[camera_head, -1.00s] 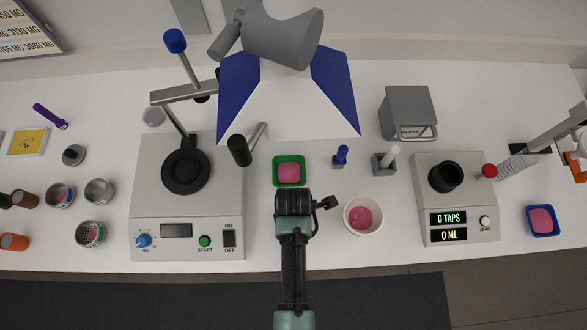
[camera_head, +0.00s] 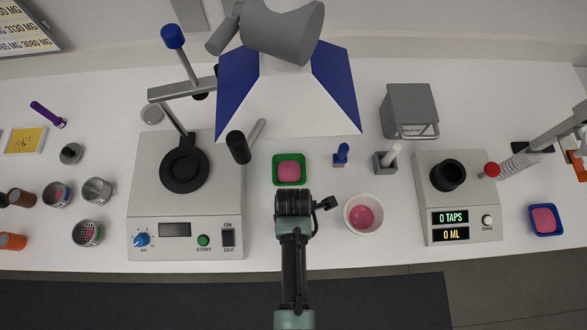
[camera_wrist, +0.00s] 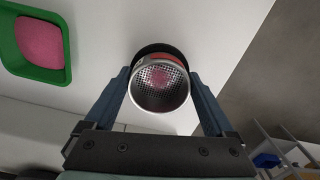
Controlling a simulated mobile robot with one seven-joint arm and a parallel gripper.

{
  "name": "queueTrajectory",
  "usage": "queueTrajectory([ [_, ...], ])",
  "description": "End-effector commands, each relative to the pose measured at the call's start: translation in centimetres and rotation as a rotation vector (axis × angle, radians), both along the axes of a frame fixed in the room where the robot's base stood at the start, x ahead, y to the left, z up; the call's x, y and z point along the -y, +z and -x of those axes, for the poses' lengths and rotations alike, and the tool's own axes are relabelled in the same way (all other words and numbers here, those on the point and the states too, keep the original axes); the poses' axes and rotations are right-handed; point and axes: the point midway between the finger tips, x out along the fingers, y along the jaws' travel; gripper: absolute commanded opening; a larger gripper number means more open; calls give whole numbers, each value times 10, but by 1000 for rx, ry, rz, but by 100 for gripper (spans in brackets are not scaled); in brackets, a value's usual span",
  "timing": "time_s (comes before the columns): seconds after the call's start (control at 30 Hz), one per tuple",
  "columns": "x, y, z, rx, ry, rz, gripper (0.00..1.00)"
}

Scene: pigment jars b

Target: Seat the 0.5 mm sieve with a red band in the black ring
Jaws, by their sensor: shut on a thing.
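My gripper (camera_wrist: 160,100) is shut on a metal sieve (camera_wrist: 160,100) with a mesh bottom and a red band near its far rim. Pink shows through the mesh; I cannot tell whether it lies in the sieve or beyond it. A dark arc borders the sieve's far side. In the head view my gripper (camera_head: 294,203) is over the bench just in front of the green tray, and the sieve is hidden there. The black ring (camera_head: 165,172) lies flat on the grey shaker (camera_head: 145,215), left of and apart from my gripper.
The green tray (camera_head: 275,176) holds pink material. A white bowl (camera_head: 377,222) stands right of my gripper. A clamp post (camera_head: 185,62) rises behind the ring. Other sieves (camera_head: 58,195) (camera_head: 87,234) stand left of the shaker. A tap device (camera_head: 432,165) is at the right.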

Motion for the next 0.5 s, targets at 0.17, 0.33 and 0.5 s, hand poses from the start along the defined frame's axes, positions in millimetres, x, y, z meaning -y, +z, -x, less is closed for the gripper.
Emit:
queueTrajectory([
  [0.17, 0, -5, 0, 1, 0, 0, 29],
  [0.33, 0, -5, -1, 1, 0, 0, 100],
  [0.5, 0, -5, 0, 1, 0, 0, 100],
])
